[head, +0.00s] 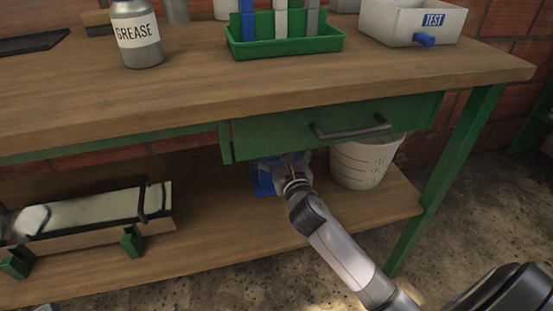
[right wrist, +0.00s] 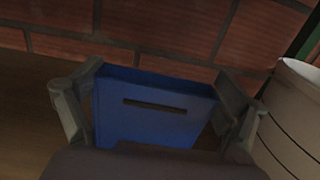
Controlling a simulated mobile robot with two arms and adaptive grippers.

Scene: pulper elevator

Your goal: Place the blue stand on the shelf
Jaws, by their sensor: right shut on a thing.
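The blue stand (right wrist: 150,118) is a blue block with a dark slot, seen in the right wrist view between the two fingers of my right gripper (right wrist: 160,110). My right gripper is shut on it. In the head view my right gripper (head: 283,172) reaches under the drawer, and only a part of the blue stand (head: 264,184) shows beside it. The stand is over or on the lower shelf (head: 225,235) of the workbench; I cannot tell whether it touches the boards. My left gripper is not in view.
A white bucket (head: 362,162) stands on the shelf just right of my right gripper. A green drawer (head: 300,132) with a handle hangs above. A long metal-topped block (head: 95,215) with green feet lies at the shelf's left. A brick wall (right wrist: 180,55) is behind.

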